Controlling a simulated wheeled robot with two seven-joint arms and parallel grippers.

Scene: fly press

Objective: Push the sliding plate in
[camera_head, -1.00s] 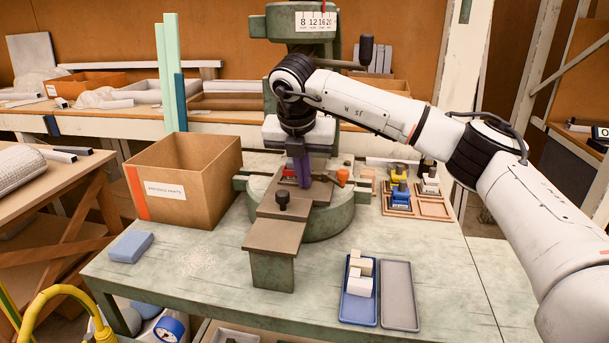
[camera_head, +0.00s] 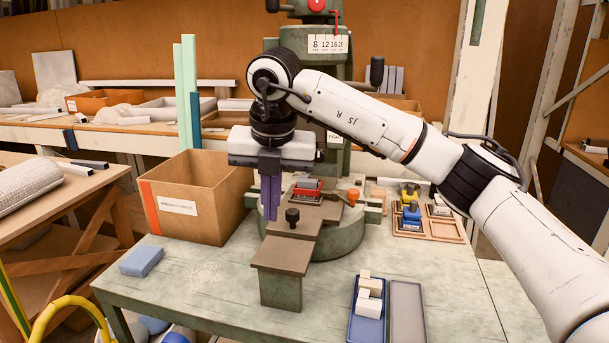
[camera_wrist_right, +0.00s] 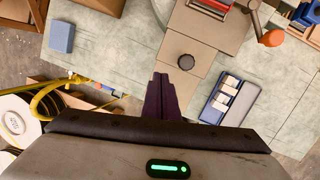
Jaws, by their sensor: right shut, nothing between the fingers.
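The sliding plate (camera_head: 318,213) is a flat brown plate with a black knob (camera_head: 292,214) on top, lying on a brown-topped guide (camera_head: 283,254) at the front of the green press. My right gripper (camera_head: 270,214) has purple fingers, shut and empty, pointing down just left of the knob in the head view. In the right wrist view, the knob (camera_wrist_right: 185,61) shows beyond the fingertips (camera_wrist_right: 160,78), apart from them in the picture. Whether the fingers touch the plate's edge cannot be told. My left gripper is out of view.
A cardboard box (camera_head: 200,210) stands left of the press. An orange-tipped lever (camera_head: 353,196) is right of the plate. A blue tray (camera_head: 367,312) with white blocks and a grey tray (camera_head: 407,312) lie front right. A blue block (camera_head: 141,261) lies front left.

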